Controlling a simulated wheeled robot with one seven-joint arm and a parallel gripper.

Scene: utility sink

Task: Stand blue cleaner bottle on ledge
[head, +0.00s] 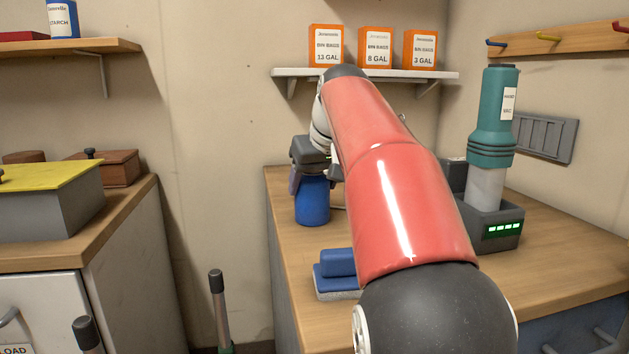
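The blue bottle (312,204) is upright at the left back of the wooden counter, and its base appears to be on the counter top. Its upper part is hidden by my gripper (314,176), which points down over it. One finger shows along the bottle's left side; the other is mostly hidden by my arm. Whether the fingers press on the bottle does not show. A white wall ledge (446,75) is above the counter, with three orange bin-bag boxes (327,45) on it.
My red arm crosses the middle and hides part of the counter (565,250). A blue block-like item (338,263) lies near the counter's front left. A green hand vac (491,130) stands in its dock at the right.

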